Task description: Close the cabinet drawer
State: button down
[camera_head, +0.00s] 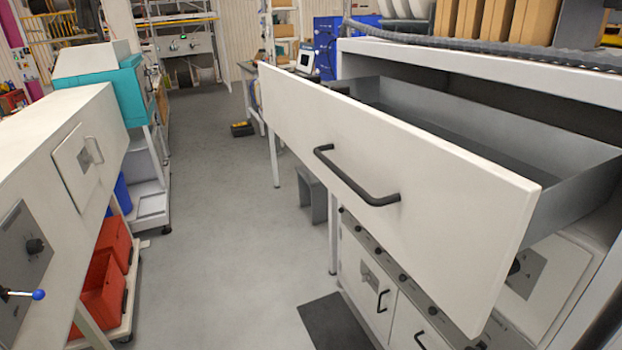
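The cabinet drawer (420,205) stands pulled out of the white cabinet (500,70) at the right. Its front is a long white panel with a black bar handle (352,178) near its middle. The grey inside of the drawer (470,115) shows behind the panel, and the part I can see looks empty. My gripper is not in the picture, so I cannot see its fingers or how far it is from the drawer.
A white machine cabinet (75,150) runs along the left, with red bins (103,285) below it. A grey floor aisle (205,200) lies clear between. A dark mat (340,322) lies below the drawer.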

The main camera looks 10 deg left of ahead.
aim_at(453, 188)
jog(key=z, duration=0.05)
jog(key=i, duration=1)
jog(key=u, duration=0.05)
